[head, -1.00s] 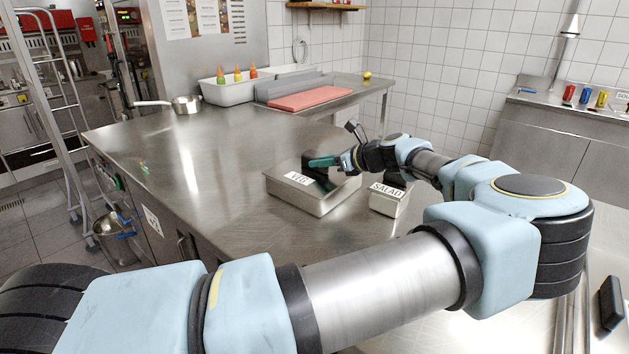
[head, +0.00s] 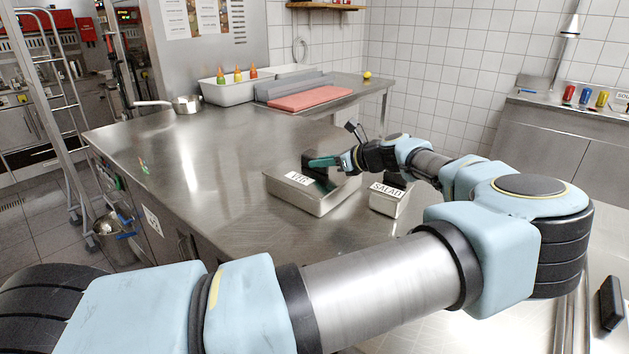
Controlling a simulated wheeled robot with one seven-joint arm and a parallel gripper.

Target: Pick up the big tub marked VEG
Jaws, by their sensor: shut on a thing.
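The big tub marked VEG (head: 318,203) is a wide, shallow steel container on the steel worktop, near its front right part. Its white label faces me. My gripper (head: 314,168), with teal and dark parts, reaches in from the right over the tub's far side. It is shut on the tub, but the contact itself is too small and partly hidden to see clearly. I cannot see any gap between the tub and the worktop.
A smaller steel tub marked SALAD (head: 388,202) stands close to the right, under my forearm. The worktop's (head: 200,190) left and middle are clear.

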